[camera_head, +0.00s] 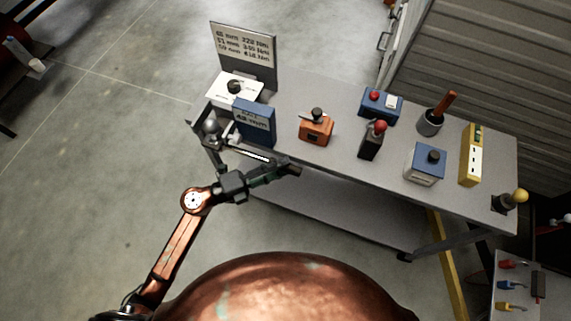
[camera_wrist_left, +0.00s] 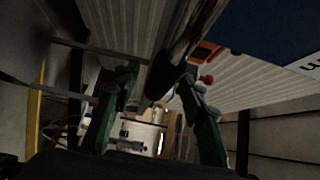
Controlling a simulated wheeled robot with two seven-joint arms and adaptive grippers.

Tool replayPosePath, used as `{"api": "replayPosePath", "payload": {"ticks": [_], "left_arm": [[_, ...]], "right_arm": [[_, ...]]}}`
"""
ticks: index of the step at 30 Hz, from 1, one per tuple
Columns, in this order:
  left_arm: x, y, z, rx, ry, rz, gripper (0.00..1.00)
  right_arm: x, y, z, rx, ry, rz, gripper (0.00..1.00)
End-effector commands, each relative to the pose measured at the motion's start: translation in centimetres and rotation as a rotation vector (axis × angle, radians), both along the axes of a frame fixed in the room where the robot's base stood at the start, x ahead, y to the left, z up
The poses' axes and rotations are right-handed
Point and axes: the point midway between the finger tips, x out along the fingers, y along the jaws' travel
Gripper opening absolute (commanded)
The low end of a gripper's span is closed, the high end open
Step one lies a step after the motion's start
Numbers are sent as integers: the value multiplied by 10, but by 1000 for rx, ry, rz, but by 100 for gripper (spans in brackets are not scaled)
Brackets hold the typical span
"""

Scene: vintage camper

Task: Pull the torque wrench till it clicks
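The torque wrench (camera_head: 250,155) appears as a dark bar with a pale strip, running along the bench's left front edge from beside a grey rounded fitting (camera_head: 211,128). My left gripper (camera_head: 292,169) is at the bar's right end, in front of the bench. In the left wrist view a dark bar (camera_wrist_left: 170,72), likely the wrench handle, extends between the two green fingers of my left gripper (camera_wrist_left: 165,95). The fingers are spread, with visible gaps beside the bar. The wrench's head is hard to make out. My right gripper is not in view.
A blue block marked 48 mm (camera_head: 256,122) stands just behind the wrench. A board with printed values (camera_head: 243,46) rises at the back left. An orange box (camera_head: 316,130), a red-knobbed lever (camera_head: 372,140) and other controls stand along the bench (camera_head: 345,165). Open floor lies left.

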Motion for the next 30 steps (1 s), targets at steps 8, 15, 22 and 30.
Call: {"api": "replayPosePath", "payload": {"ticks": [8,15,22,30], "left_arm": [[6,-14,0,0,1,-3,39],[6,-15,0,-1,0,-4,34],[6,-14,0,-1,0,-4,18],[6,-14,0,-1,2,-3,0]], "right_arm": [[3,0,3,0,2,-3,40],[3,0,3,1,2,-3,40],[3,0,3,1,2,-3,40],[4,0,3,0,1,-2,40]]}}
